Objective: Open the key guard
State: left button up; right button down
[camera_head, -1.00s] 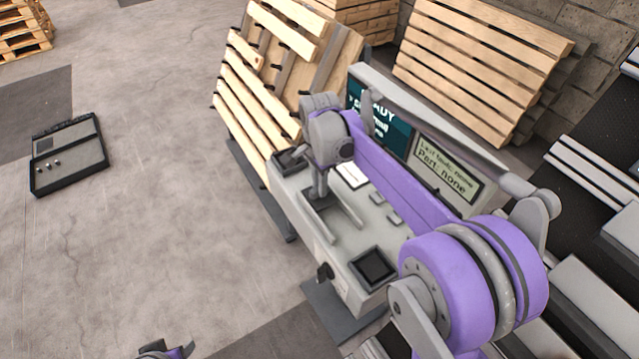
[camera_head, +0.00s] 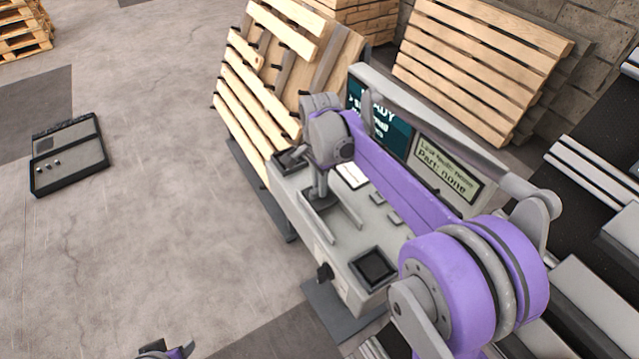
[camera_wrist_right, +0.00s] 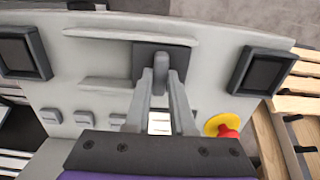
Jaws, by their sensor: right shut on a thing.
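The key guard is a dark square plate (camera_wrist_right: 147,56) with an upright grey handle, set between two raised rails on the grey console top. It shows partly in the head view (camera_head: 322,203), mostly covered by my right gripper (camera_head: 319,188). In the right wrist view my right gripper (camera_wrist_right: 166,78) has its two grey fingers converging on the handle, one on each side, shut on it. The plate's near part is hidden behind the fingers. A small part of my left gripper (camera_head: 166,350) shows at the bottom edge of the head view; its jaws cannot be made out.
The console has a dark square pad at each end (camera_wrist_right: 262,72), a row of grey buttons (camera_wrist_right: 83,118) and a red button (camera_wrist_right: 230,132) on a yellow ring. Screens (camera_head: 447,170) stand along its back. Pallets (camera_head: 256,96) lean beyond. The floor at left is mostly free.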

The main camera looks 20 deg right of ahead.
jog(key=s, duration=0.5)
jog(key=s+d, duration=0.1)
jog(key=s, duration=0.1)
jog(key=shift+s, duration=0.25)
jog(key=c, duration=0.8)
grip_release()
jog(key=shift+o, duration=0.2)
notch_tip(320, 180, up, 11)
jog(key=shift+p, duration=0.35)
jog(key=shift+f, duration=0.1)
